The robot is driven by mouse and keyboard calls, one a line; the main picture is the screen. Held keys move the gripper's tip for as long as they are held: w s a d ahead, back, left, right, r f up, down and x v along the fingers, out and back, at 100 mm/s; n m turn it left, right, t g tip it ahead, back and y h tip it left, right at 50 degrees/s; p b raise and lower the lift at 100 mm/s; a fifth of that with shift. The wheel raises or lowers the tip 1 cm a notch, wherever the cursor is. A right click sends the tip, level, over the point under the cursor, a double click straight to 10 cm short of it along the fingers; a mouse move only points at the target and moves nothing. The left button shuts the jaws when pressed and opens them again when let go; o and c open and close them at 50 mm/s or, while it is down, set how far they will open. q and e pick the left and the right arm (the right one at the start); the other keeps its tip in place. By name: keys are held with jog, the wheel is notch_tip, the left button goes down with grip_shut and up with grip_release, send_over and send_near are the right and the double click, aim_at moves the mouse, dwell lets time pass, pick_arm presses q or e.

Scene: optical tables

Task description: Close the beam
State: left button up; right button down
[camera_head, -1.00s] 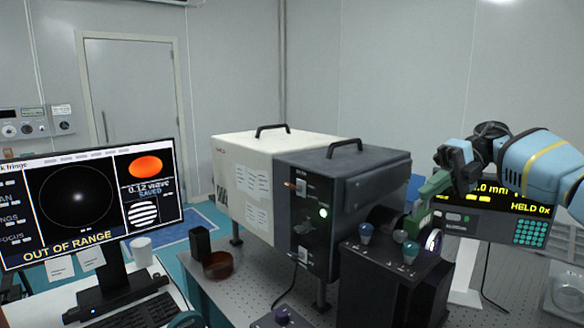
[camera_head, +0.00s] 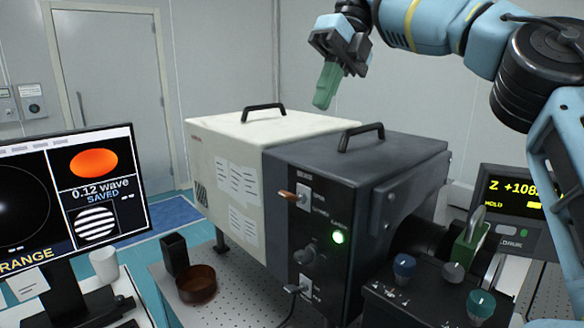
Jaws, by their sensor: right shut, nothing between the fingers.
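The beam unit is a box with a white rear housing (camera_head: 225,165) and a dark grey front housing (camera_head: 370,165). Its dark front panel carries a small orange-brown lever (camera_head: 288,195) pointing left beside a white label plate (camera_head: 304,196). A lit green lamp (camera_head: 338,237) and a dark knob (camera_head: 310,254) sit lower on the panel. My right gripper (camera_head: 322,104) has green fingers, shut and empty. It hangs in the air above and behind the box as seen, apart from the lever. My left gripper is not in view.
A monitor (camera_head: 75,240) stands at left, with a black holder (camera_head: 174,254) and brown dish (camera_head: 197,284) beside the box. At right are a green block (camera_head: 470,245), a knobbed black unit (camera_head: 420,308) and a readout (camera_head: 510,190). Carrying handles (camera_head: 264,108) stick up from the box.

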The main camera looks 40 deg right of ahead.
jog(key=shift+s+a+r, duration=0.1)
jog(key=shift+s+a, duration=0.05)
jog(key=shift+s, duration=0.05)
send_near(287, 193)
jog(key=x, duration=0.4)
jog(key=w+x, duration=0.1)
jog(key=x, duration=0.1)
jog(key=shift+f+b, duration=0.4)
jog(key=shift+f, duration=0.15)
jog(key=shift+s, duration=0.1)
jog(key=shift+s, duration=0.15)
